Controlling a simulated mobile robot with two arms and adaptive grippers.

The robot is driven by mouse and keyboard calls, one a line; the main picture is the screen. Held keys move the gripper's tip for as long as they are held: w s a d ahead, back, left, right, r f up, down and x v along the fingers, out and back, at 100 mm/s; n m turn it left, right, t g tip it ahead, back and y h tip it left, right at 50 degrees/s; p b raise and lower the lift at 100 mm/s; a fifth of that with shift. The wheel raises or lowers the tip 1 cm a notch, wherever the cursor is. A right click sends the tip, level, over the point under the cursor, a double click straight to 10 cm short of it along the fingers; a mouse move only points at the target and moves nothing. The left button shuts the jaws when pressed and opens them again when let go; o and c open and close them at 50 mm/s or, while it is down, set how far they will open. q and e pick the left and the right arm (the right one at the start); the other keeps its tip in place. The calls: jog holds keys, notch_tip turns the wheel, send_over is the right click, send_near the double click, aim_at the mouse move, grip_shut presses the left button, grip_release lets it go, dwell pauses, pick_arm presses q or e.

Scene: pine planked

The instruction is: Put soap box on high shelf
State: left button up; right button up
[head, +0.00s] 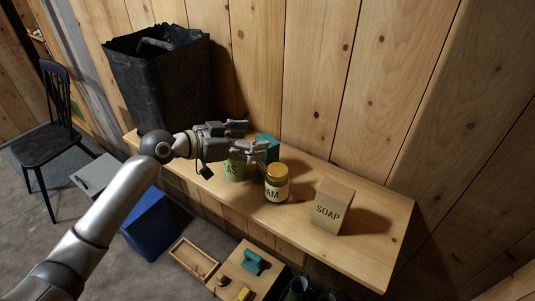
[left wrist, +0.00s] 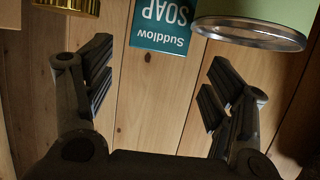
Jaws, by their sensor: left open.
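A teal box (head: 268,147) stands at the back of the wooden shelf (head: 375,245), partly hidden by my left gripper. In the left wrist view the teal box (left wrist: 162,25) is labelled "Suddlow SOAP" and appears upside down, beyond the fingertips. A tan box (head: 332,209) marked "SOAP" stands upright farther right on the shelf. My left gripper (head: 254,138) is open, with nothing between its fingers. In the head view it overlaps the green can and the teal box; its fingers also show in the left wrist view (left wrist: 160,78). My right gripper is not in view.
A green can (head: 234,168) and a yellow-lidded jar (head: 276,184) stand close to the teal box. A large black container (head: 155,85) is at the left end. Below are a blue bin (head: 150,222) and an open wooden box (head: 195,258). The shelf's right end is clear.

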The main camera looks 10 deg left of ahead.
aim_at(273, 152)
pick_arm(q)
jog(key=shift+w+d+f, duration=0.1)
jog(key=shift+w+d, duration=0.15)
jog(key=shift+d, duration=0.05)
jog(key=p+x, duration=0.2)
jog(key=x, duration=0.2)
jog(key=shift+d+f, duration=0.2)
jog(key=shift+f, duration=0.1)
jog(key=shift+w+d+f+p, duration=0.15)
jog(key=shift+d+f+p, duration=0.05)
jog(key=shift+f+p, duration=0.1)
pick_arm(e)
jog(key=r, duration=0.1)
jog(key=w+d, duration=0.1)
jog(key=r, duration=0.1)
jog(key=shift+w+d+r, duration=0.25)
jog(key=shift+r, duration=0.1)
pick_arm(q)
jog(key=c, duration=1.4)
jog(key=shift+r, duration=0.1)
grip_shut()
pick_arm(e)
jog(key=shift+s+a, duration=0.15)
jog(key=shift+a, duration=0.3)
pick_arm(q)
jog(key=shift+r, duration=0.15)
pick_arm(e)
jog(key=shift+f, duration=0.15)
